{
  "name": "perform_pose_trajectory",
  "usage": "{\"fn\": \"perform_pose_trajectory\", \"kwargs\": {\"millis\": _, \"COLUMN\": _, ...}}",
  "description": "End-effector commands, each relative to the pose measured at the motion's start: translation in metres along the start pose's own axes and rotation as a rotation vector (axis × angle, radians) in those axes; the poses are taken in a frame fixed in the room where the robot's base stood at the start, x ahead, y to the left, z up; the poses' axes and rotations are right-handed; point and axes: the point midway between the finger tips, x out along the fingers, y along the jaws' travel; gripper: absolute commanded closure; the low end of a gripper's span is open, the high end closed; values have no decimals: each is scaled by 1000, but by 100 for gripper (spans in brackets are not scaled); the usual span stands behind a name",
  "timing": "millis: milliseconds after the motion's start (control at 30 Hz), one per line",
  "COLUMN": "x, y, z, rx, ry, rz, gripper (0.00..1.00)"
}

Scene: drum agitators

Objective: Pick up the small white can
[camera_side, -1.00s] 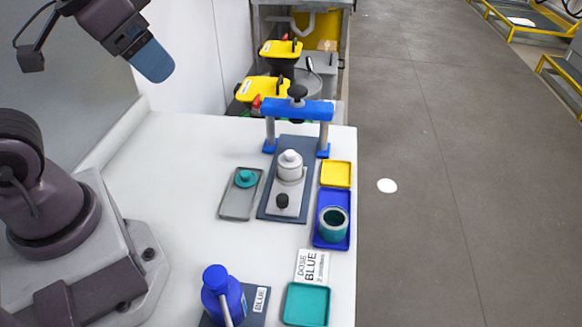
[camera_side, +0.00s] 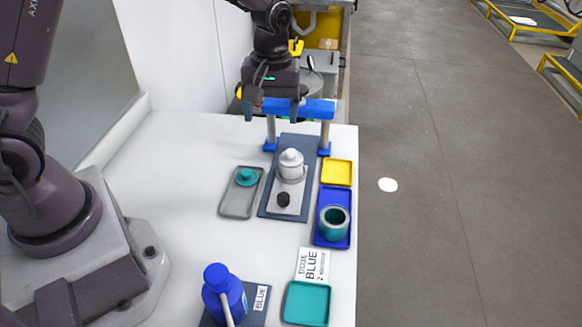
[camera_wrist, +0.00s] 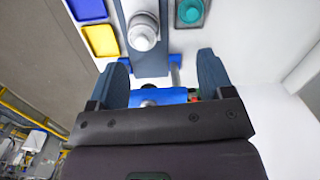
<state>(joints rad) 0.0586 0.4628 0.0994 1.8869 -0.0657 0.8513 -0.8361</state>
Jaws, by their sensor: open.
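The small white can (camera_side: 290,163) stands upright on a grey device on a dark blue base plate, in front of the blue gantry. It also shows in the wrist view (camera_wrist: 143,32), beyond my fingertips and between them. My gripper (camera_side: 272,114) is above the gantry bar, behind and above the can. Its two fingers are spread apart and hold nothing; they also show in the wrist view (camera_wrist: 162,72). Nothing touches the can.
The blue gantry (camera_side: 322,108) stands at the table's back. A grey tray with a teal lid (camera_side: 245,177) is left of the can. A yellow tray (camera_side: 337,172) and a blue tray with a teal cup (camera_side: 333,222) are right. A blue bottle (camera_side: 222,293) stands in front.

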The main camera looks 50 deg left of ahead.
Motion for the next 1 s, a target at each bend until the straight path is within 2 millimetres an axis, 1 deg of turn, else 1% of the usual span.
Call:
{"fn": "perform_pose_trajectory", "kwargs": {"millis": 33, "x": 15, "y": 10, "z": -9, "rx": -107, "ry": -3, "rz": -13, "gripper": 26}}
{"fn": "perform_pose_trajectory", "kwargs": {"millis": 100, "x": 24, "y": 20, "z": -19, "rx": -253, "ry": 5, "rz": -10, "gripper": 26}}
{"fn": "perform_pose_trajectory", "kwargs": {"millis": 167, "x": 25, "y": 27, "z": -27, "rx": -361, "ry": 15, "rz": 5, "gripper": 26}}
{"fn": "perform_pose_trajectory", "kwargs": {"millis": 233, "x": 18, "y": 35, "z": -33, "rx": -469, "ry": 26, "rz": 35, "gripper": 26}}
{"fn": "perform_pose_trajectory", "kwargs": {"millis": 300, "x": 15, "y": 38, "z": -35, "rx": -552, "ry": 28, "rz": 50, "gripper": 26}}
{"fn": "perform_pose_trajectory", "kwargs": {"millis": 400, "x": 16, "y": 38, "z": -34, "rx": -631, "ry": 26, "rz": 52, "gripper": 26}}
{"fn": "perform_pose_trajectory", "kwargs": {"millis": 467, "x": 19, "y": 38, "z": -34, "rx": -653, "ry": 25, "rz": 52, "gripper": 26}}
{"fn": "perform_pose_trajectory", "kwargs": {"millis": 567, "x": 33, "y": 38, "z": -35, "rx": -663, "ry": 23, "rz": 48, "gripper": 26}}
{"fn": "perform_pose_trajectory", "kwargs": {"millis": 700, "x": 61, "y": 38, "z": -36, "rx": -661, "ry": 23, "rz": 47, "gripper": 26}}
{"fn": "perform_pose_trajectory", "kwargs": {"millis": 800, "x": 78, "y": 39, "z": -36, "rx": -660, "ry": 24, "rz": 49, "gripper": 26}}
{"fn": "perform_pose_trajectory", "kwargs": {"millis": 900, "x": 88, "y": 40, "z": -37, "rx": -659, "ry": 25, "rz": 50, "gripper": 26}}
{"fn": "perform_pose_trajectory", "kwargs": {"millis": 1000, "x": 94, "y": 40, "z": -37, "rx": -659, "ry": 25, "rz": 51, "gripper": 26}}
